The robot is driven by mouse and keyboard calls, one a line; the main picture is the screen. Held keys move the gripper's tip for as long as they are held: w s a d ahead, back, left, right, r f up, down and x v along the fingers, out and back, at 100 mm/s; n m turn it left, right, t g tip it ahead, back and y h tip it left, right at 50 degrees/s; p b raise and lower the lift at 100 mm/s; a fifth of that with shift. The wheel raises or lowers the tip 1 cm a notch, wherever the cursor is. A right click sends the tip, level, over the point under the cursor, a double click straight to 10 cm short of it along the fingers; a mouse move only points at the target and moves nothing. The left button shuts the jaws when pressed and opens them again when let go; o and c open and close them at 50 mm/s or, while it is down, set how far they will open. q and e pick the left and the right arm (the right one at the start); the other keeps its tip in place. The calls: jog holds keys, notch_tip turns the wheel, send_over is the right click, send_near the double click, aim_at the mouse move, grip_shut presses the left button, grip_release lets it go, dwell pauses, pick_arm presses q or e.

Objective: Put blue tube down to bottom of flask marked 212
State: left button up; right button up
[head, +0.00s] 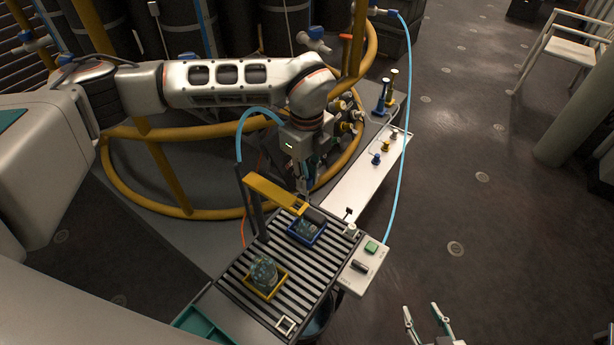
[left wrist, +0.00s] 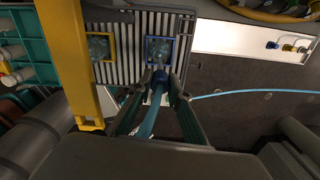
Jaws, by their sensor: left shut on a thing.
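My left gripper (head: 305,185) is above the slatted rack, beside the yellow bracket arm (head: 272,192). In the left wrist view its fingers (left wrist: 160,78) close on the blue tube (left wrist: 150,118), which runs between them. One clear flask (head: 305,229) stands in a blue-rimmed frame on the rack, close below the left gripper. Another clear flask (head: 264,272) stands in a yellow-rimmed frame nearer the front. I cannot read a number on either flask. The tube's lower end is not clear to see. My right gripper (head: 423,318) is open and empty at the bottom edge, off the rack.
The yellow bracket on a dark post (head: 250,205) stands at the rack's left side. A box with a green button (head: 371,247) is at its right. A white shelf (head: 365,185) with small blue and yellow fittings lies behind. Open floor is to the right.

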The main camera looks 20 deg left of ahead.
aim_at(307, 200)
pick_arm(q)
jog(key=shift+f+b, duration=0.7)
jog(key=shift+f, duration=1.15)
pick_arm(e)
jog(key=f, duration=0.2)
jog(key=shift+s+f, duration=0.3)
jog(key=shift+r, duration=0.15)
pick_arm(q)
jog(key=shift+f, duration=0.15)
pick_arm(e)
jog(key=shift+w, duration=0.1)
pick_arm(q)
jog(key=shift+f+b, duration=0.75)
jog(key=shift+f, duration=1.2)
pick_arm(e)
jog(key=shift+s+f, duration=0.2)
jog(key=shift+f, duration=0.4)
jog(key=shift+s+f, duration=0.15)
jog(key=shift+f, duration=0.4)
jog(key=shift+w+r, duration=0.1)
jog(key=shift+r, duration=0.05)
pick_arm(q)
jog(key=shift+f, duration=0.25)
